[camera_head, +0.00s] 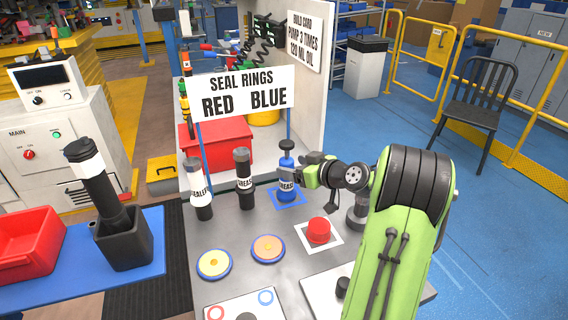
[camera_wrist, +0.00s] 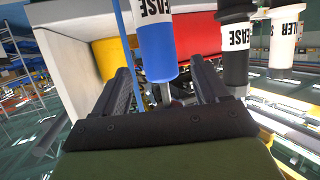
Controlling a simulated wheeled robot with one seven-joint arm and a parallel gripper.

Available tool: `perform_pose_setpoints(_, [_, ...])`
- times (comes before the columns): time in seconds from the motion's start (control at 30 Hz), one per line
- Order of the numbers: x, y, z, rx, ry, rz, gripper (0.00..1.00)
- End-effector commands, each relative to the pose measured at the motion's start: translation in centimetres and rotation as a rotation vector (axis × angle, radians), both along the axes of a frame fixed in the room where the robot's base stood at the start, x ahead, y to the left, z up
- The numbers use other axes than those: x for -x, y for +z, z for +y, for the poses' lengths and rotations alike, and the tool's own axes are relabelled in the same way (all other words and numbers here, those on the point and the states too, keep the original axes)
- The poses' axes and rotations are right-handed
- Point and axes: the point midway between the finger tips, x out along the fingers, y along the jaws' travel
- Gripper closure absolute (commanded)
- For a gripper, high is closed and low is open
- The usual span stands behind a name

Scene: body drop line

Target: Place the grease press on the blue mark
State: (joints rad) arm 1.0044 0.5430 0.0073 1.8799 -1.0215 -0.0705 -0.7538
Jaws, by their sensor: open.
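The blue grease press (camera_head: 286,189), with a white label and dark top, stands upright inside the blue square mark (camera_head: 299,198) on the grey table. My gripper (camera_head: 285,173) is open beside its upper part, reaching in from the right. In the wrist view the blue press (camera_wrist: 157,48) shows upside down, between and beyond the two spread fingers of my gripper (camera_wrist: 164,88). Whether a finger touches it I cannot tell. A black press (camera_head: 245,181), whose label also ends in "EASE" in the wrist view (camera_wrist: 236,40), stands to the left.
A white-labelled sealer bottle (camera_head: 201,191) stands farther left. A red button (camera_head: 319,231) sits in a white square in front of the mark. Yellow (camera_head: 214,264) and orange (camera_head: 268,248) discs lie in front. A sign (camera_head: 245,94) on blue posts and a white panel (camera_head: 309,100) stand behind.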

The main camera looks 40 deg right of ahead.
Motion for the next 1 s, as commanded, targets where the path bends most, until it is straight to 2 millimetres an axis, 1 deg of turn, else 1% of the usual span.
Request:
perform_pose_setpoints(0.03, [1.3, 0.6, -0.3, 0.001, -0.005, 0.000, 0.26])
perform_pose_setpoints(0.1, [3.0, 1.2, -0.5, 0.000, -0.004, 0.000, 0.26])
perform_pose_setpoints(0.23, [5.1, 1.9, -0.7, 0.000, -0.001, 0.000, 0.26])
perform_pose_setpoints(0.33, [5.9, 2.2, -0.8, 0.000, 0.000, -0.001, 0.26])
perform_pose_setpoints(0.47, [6.0, 2.2, -0.7, 0.000, 0.002, 0.000, 0.26])
perform_pose_setpoints(0.53, [5.7, 2.4, 0.3, 0.004, 0.019, 0.018, 0.26])
perform_pose_setpoints(0.57, [5.5, 2.6, 1.3, 0.007, 0.035, 0.037, 0.26])
perform_pose_setpoints(0.67, [5.2, 3.2, 7.3, 0.028, 0.108, 0.164, 0.26])
perform_pose_setpoints(0.7, [5.6, 3.5, 10.4, 0.041, 0.133, 0.232, 0.26])
perform_pose_setpoints(0.77, [7.0, 3.7, 14.7, 0.063, 0.153, 0.339, 0.26])
perform_pose_setpoints(0.8, [8.5, 3.8, 17.2, 0.076, 0.154, 0.406, 0.26])
perform_pose_setpoints(0.87, [11.4, 4.0, 20.5, 0.097, 0.139, 0.495, 0.26])
perform_pose_setpoints(0.9, [13.7, 4.1, 22.3, 0.108, 0.117, 0.547, 0.26])
perform_pose_setpoints(0.97, [17.4, 4.1, 24.3, 0.116, 0.070, 0.612, 0.26])
perform_pose_setpoints(1.0, [19.9, 4.0, 25.0, 0.115, 0.033, 0.644, 0.26])
